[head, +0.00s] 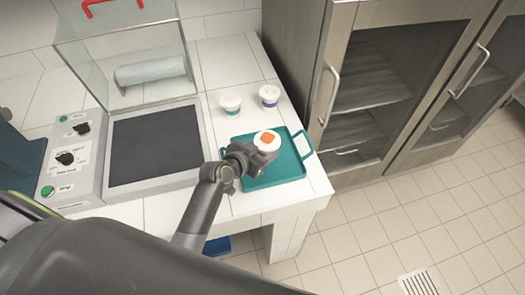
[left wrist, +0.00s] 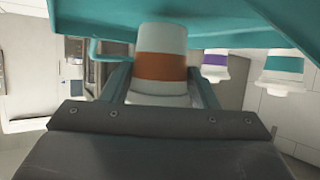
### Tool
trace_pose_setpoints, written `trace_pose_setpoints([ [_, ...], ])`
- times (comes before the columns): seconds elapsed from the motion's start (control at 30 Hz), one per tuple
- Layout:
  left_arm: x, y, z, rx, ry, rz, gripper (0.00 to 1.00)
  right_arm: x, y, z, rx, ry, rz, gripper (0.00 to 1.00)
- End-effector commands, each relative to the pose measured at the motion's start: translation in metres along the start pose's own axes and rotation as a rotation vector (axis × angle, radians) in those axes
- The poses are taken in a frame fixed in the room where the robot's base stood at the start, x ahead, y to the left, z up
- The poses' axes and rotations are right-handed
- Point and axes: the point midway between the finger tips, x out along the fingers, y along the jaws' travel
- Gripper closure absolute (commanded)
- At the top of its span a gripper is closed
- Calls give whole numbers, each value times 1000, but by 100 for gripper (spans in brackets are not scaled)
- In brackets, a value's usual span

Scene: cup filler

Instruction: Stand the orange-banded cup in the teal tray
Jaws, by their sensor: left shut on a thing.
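My left gripper (head: 256,151) is shut on this cup from the near left side. In the left wrist view, which is upside down, the cup's orange band (left wrist: 161,66) shows between the two fingers. The cup's base is close to the tray floor (left wrist: 200,12); I cannot tell whether it touches. The right gripper is not in view.
A teal-banded cup (head: 231,104) and a purple-banded cup (head: 269,96) stand on the white counter behind the tray. A sealing machine with a dark plate (head: 153,143) and clear cover is at left. A steel cabinet (head: 345,80) stands at right. The tray's right part is bare.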

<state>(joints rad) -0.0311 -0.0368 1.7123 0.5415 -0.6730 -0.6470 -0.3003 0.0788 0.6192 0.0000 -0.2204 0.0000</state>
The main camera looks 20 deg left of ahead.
Motion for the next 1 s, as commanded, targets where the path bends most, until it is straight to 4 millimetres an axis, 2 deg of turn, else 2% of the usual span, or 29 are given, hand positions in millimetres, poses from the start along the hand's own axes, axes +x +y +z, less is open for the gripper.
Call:
trace_pose_setpoints([
  [0.13, 5, 0, 10, -1, 1, -1, 72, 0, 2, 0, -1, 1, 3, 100],
  [0.5, 7, 0, 15, 0, 2, -1, 72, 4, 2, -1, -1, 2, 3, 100],
  [0.53, 7, 0, 15, 0, 1, -1, 44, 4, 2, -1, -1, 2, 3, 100],
  [0.7, 6, 0, 14, 0, 0, -1, 24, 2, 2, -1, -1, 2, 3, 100],
  [1.0, 6, 0, 12, 0, 1, -1, 24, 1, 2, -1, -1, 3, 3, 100],
])
